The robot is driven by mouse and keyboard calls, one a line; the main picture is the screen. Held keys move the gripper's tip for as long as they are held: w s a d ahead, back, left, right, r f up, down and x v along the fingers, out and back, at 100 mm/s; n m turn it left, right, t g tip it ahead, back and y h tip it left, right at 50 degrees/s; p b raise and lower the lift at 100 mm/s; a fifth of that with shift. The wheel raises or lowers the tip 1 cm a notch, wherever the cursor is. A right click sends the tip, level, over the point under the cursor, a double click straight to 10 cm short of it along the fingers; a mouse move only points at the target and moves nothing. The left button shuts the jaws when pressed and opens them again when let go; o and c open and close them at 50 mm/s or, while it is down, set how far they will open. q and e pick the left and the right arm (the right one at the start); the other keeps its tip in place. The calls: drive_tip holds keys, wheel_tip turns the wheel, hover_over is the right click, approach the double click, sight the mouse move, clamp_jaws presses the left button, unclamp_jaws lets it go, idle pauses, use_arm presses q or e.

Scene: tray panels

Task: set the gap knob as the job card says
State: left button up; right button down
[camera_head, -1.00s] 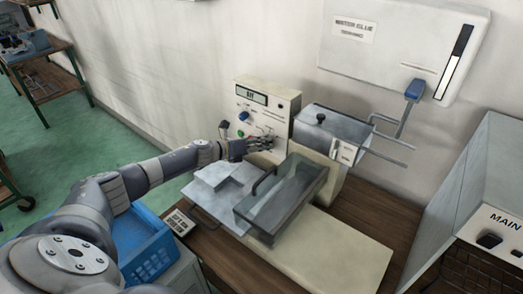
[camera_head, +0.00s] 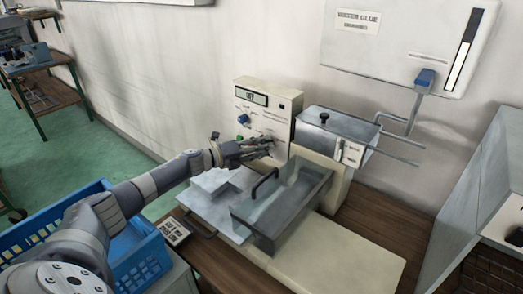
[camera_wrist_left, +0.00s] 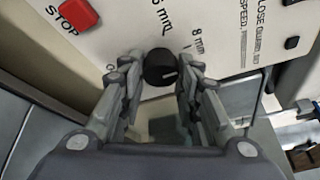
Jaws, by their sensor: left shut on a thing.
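The gap knob (camera_wrist_left: 161,66) is a small black round knob with a pale pointer line, on a cream panel with printed "6 mm" and "8 mm" marks. The line points to the right in the left wrist view. My left gripper (camera_wrist_left: 160,72) is shut on the knob, one finger on each side. In the head view the left gripper (camera_head: 266,143) reaches the cream control panel (camera_head: 285,118) and hides the knob. A small display (camera_head: 251,97) sits at the panel's top; its text is too small to read. I cannot identify the job card with certainty.
A red STOP button (camera_wrist_left: 77,14) is beside the knob. A grey tray with a handle (camera_head: 283,204) stands in front of the machine. A small pad or card with dark marks (camera_head: 174,231) lies on the table. A blue crate (camera_head: 143,262) is below my left arm.

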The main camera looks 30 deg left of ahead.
use_arm(q)
drive_tip(key=shift+r, duration=0.1)
drive_tip(key=o, duration=1)
drive_tip(key=shift+o, duration=0.2)
drive_tip(key=v, duration=1.1)
drive_tip(key=shift+s+a, duration=0.15)
drive_tip(key=shift+s, duration=0.25)
